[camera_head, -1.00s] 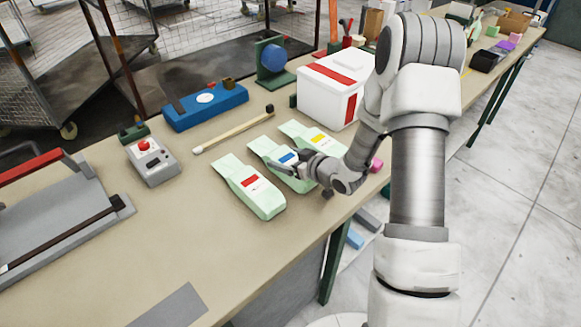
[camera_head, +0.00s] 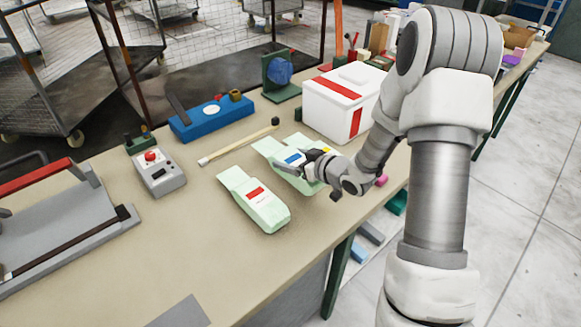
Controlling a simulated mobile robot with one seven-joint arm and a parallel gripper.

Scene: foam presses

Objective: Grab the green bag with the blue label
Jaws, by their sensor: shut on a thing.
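The pale green bag with the blue label (camera_head: 291,159) is at the middle of the workbench. My gripper (camera_head: 299,166) is shut on it from the right side and covers its lower part. The bag overlaps the green bag with the yellow label (camera_head: 299,141), which is mostly hidden behind it and my gripper. The bag seems raised a little, but its underside is hidden. The green bag with the red label (camera_head: 255,196) lies nearer, to the left, with bare bench between it and my gripper.
A white box with red stripes (camera_head: 330,112) stands behind the bags. A wooden stick (camera_head: 240,145), a blue device (camera_head: 211,117) and a grey button box (camera_head: 160,177) lie to the left. A grey sealing machine (camera_head: 60,228) is at far left. The front bench is mostly clear.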

